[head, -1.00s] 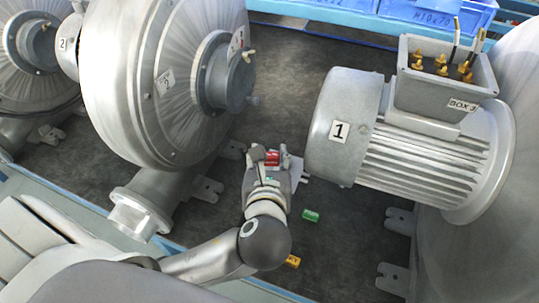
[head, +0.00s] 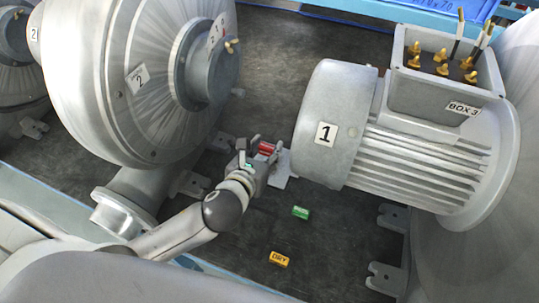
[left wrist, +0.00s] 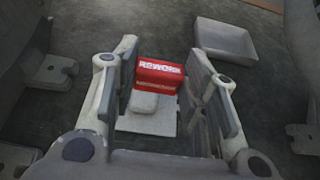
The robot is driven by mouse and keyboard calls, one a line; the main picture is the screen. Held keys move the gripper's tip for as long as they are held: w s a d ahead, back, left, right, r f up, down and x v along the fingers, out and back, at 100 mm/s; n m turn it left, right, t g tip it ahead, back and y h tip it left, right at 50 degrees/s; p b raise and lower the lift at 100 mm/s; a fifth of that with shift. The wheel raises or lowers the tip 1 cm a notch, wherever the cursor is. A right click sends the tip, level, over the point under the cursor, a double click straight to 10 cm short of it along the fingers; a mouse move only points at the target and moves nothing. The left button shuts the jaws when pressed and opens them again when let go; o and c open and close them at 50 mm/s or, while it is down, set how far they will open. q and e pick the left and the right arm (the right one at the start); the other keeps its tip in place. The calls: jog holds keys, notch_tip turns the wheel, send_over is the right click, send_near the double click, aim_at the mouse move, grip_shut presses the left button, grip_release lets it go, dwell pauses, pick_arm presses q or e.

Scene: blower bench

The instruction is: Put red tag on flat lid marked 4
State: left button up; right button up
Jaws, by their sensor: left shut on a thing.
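The red tag (head: 266,148), with white lettering that reads "REWORK" in the left wrist view (left wrist: 159,75), is between the fingers of my left gripper (head: 262,152). The gripper is shut on it; its fingers flank the tag in the left wrist view (left wrist: 160,85). A pale flat plate (head: 283,166) lies on the dark bench just right of the gripper. It shows below the tag in the left wrist view (left wrist: 150,124), partly hidden by the fingers. I see no mark 4 on any lid. My right gripper is not in view.
A green tag (head: 300,212) and a yellow tag (head: 279,259) lie on the bench. A blower marked 2 (head: 115,85) stands left, a motor marked 1 (head: 335,110) right. Bare bench lies around the loose tags.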

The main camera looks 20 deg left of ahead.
aim_at(268, 151)
pick_arm(q)
jog(key=w+f, duration=0.1)
jog(key=f, duration=0.1)
jog(key=w+f, duration=0.2)
jog(key=shift+w+a+f, duration=0.15)
jog(key=shift+a, duration=0.05)
jog(key=shift+w+a+f+b, duration=0.1)
jog(key=shift+w+f+b, duration=0.25)
jog(key=shift+w+f, duration=0.35)
notch_tip(268, 151, down, 3)
jog(key=shift+f+b, duration=0.1)
jog(key=shift+b, duration=0.2)
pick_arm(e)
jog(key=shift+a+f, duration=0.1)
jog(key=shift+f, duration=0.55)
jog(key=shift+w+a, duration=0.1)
pick_arm(q)
jog(key=o, duration=0.9)
jog(key=shift+f, duration=0.1)
